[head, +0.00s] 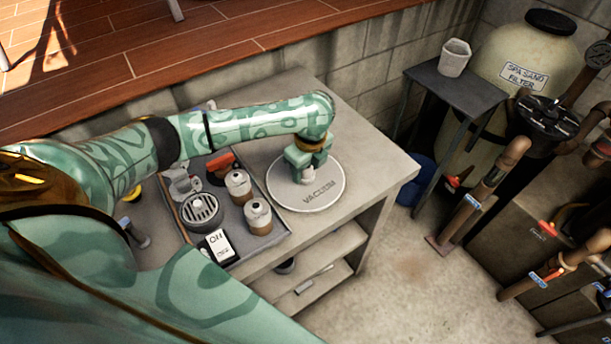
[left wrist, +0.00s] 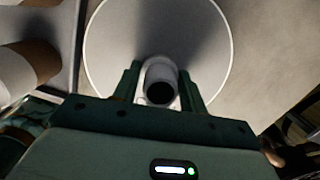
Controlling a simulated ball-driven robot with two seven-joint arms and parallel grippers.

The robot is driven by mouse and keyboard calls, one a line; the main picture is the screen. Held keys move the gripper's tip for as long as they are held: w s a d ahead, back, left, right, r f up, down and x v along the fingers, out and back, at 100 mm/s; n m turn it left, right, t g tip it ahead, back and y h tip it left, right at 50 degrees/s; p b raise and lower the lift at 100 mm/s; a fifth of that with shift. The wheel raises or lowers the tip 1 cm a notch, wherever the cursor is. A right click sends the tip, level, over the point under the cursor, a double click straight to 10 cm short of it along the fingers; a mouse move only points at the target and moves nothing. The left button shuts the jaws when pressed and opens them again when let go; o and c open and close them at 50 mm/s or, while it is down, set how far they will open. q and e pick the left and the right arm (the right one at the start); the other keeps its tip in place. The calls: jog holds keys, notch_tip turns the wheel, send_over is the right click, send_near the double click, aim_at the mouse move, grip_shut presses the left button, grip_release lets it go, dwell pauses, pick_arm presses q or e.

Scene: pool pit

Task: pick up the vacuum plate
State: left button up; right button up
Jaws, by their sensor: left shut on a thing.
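The vacuum plate (head: 321,193) is a round grey disc with a pale rim and the word VACUUM on it. It lies on the concrete bench top, right of a grey tray. My left gripper (head: 304,172) is over the plate and shut on the short pipe stub at its middle. In the left wrist view the plate (left wrist: 110,45) fills the upper middle, and the two green fingers of my left gripper (left wrist: 160,88) stand on either side of the pale, open-ended stub. I cannot see my right gripper.
The grey tray (head: 283,237) beside the plate holds brown-and-white bottles (head: 258,217), a round grey strainer (head: 201,212) and an ON sign (head: 217,246). The bench's right end (head: 385,170) is bare. A dark side table (head: 455,87) with a white cup stands beyond, near pipes.

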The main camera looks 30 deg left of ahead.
pick_arm(q)
jog(key=shift+r, duration=0.1)
jog(key=shift+r, duration=0.3)
notch_tip(320, 180, up, 3)
jog(key=shift+f+p, duration=0.2)
jog(key=shift+p, duration=0.8)
jog(key=s+d+r+p, duration=0.1)
jog(key=s+r+p, duration=0.2)
jog(key=s, duration=0.4)
jog(key=s+d+r+p, duration=0.1)
jog(key=s+r+p, duration=0.3)
jog(key=s+r, duration=0.2)
jog(key=shift+s+d+r, duration=0.25)
jog(key=shift+s+r, duration=0.05)
jog(key=shift+s, duration=0.1)
